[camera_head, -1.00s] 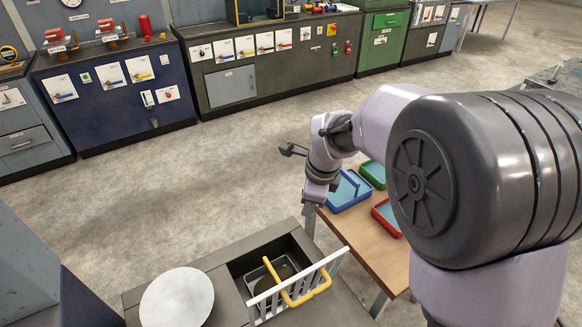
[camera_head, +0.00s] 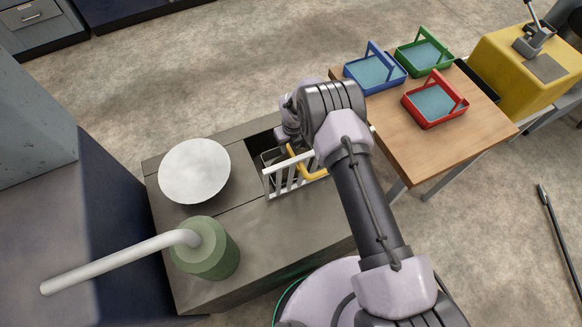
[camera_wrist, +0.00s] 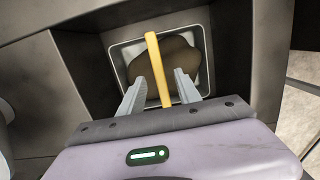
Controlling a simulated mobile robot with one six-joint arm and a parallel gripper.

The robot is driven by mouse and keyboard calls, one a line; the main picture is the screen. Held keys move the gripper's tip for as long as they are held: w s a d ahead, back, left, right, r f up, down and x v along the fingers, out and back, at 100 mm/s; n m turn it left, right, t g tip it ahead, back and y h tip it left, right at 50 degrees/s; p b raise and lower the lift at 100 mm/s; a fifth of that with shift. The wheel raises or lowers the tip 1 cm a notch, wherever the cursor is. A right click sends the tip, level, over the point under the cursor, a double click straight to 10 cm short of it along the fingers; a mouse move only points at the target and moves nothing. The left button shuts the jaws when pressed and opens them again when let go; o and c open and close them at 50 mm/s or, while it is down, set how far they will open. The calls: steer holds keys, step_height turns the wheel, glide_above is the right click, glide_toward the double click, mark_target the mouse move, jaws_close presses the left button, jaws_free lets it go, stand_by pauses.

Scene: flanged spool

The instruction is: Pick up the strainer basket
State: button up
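The strainer basket (camera_wrist: 119,62) sits in a dark square recess, seen in the wrist view. It has a pale rim, a brown mass inside and a yellow handle (camera_wrist: 153,52) arching over it. My gripper (camera_wrist: 161,76) is open, with one finger on each side of the handle and gaps showing between. Whether the fingertips are level with the bar is hard to tell. In the head view the yellow handle (camera_head: 312,174) shows beside my wrist, which hides most of the basket and the fingers.
A pale round disc (camera_head: 194,171) and a green cylinder with a pipe (camera_head: 207,253) are on the left. A wooden table (camera_head: 440,150) with blue, green and red trays stands right.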

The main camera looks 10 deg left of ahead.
mark_target(291, 152)
steer(key=f+b, duration=0.2)
steer(key=f, duration=0.3)
steer(key=shift+s+d+b, duration=0.2)
steer(key=shift+s+b, duration=0.1)
steer(key=shift+b, duration=0.1)
steer(key=shift+f, duration=0.2)
steer(key=shift+r, duration=0.2)
steer(key=shift+c, duration=0.2)
jaws_close()
steer(key=shift+w, duration=0.1)
